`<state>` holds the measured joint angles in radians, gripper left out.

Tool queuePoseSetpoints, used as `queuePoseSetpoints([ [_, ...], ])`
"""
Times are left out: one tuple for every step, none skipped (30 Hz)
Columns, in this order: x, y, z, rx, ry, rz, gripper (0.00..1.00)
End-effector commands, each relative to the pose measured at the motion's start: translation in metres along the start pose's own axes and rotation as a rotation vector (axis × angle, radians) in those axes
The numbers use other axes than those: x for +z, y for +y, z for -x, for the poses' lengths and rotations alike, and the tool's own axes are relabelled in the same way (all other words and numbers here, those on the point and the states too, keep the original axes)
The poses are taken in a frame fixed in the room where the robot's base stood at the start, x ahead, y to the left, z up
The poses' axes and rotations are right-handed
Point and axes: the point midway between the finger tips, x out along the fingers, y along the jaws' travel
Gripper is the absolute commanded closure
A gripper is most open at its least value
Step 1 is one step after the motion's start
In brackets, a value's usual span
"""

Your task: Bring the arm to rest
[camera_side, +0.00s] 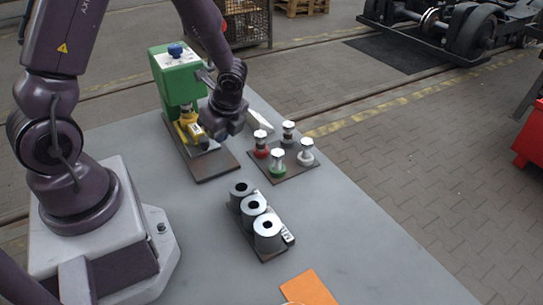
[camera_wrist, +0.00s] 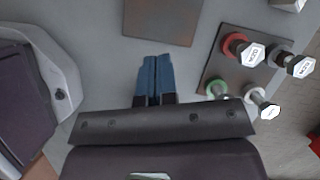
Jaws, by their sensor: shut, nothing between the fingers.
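My gripper shows in the wrist view (camera_wrist: 153,78) with its two blue fingers together and nothing between them. In the side view, my dark wrist hangs in front of the green press, above the table (camera_side: 340,245); the fingertips cannot be made out there. The fingers point toward a bare dark plate (camera_wrist: 162,15) in the wrist view and appear apart from everything.
The green press (camera_side: 178,80) stands on a dark plate. Right of it, a dark plate (camera_side: 297,174) bears several knobbed pieces with coloured collars. Nearer, grey hollow cylinders (camera_side: 267,232) stand on a dark base. An orange sheet (camera_side: 308,289) lies at the front. The table's right side is clear.

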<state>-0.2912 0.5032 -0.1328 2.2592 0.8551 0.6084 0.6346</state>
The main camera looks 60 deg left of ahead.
Motion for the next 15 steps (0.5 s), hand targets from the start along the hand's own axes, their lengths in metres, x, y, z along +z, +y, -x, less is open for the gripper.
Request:
queuePoseSetpoints([
  [0.006, 0.005, 0.013, 0.011, -0.001, 0.139, 1.00],
  [0.009, 0.009, 0.021, 0.016, 0.000, 0.213, 1.00],
  [0.011, 0.013, 0.031, 0.020, 0.005, 0.304, 1.00],
  [0.013, 0.015, 0.039, 0.022, 0.010, 0.369, 1.00],
  [0.015, 0.018, 0.047, 0.023, 0.017, 0.432, 1.00],
  [0.016, 0.022, 0.058, 0.023, 0.027, 0.514, 1.00],
  [0.017, 0.025, 0.066, 0.022, 0.039, 0.575, 1.00],
  [0.018, 0.028, 0.075, 0.022, 0.052, 0.636, 1.00],
  [0.019, 0.033, 0.087, 0.021, 0.075, 0.718, 1.00],
  [0.019, 0.037, 0.097, 0.020, 0.095, 0.778, 1.00],
  [0.019, 0.041, 0.107, 0.019, 0.118, 0.839, 1.00],
  [0.019, 0.047, 0.120, 0.021, 0.152, 0.917, 1.00],
  [0.019, 0.051, 0.130, 0.022, 0.181, 0.972, 1.00],
  [0.019, 0.056, 0.139, 0.023, 0.213, 1.023, 1.00],
  [0.018, 0.062, 0.151, 0.027, 0.256, 1.085, 1.00],
])
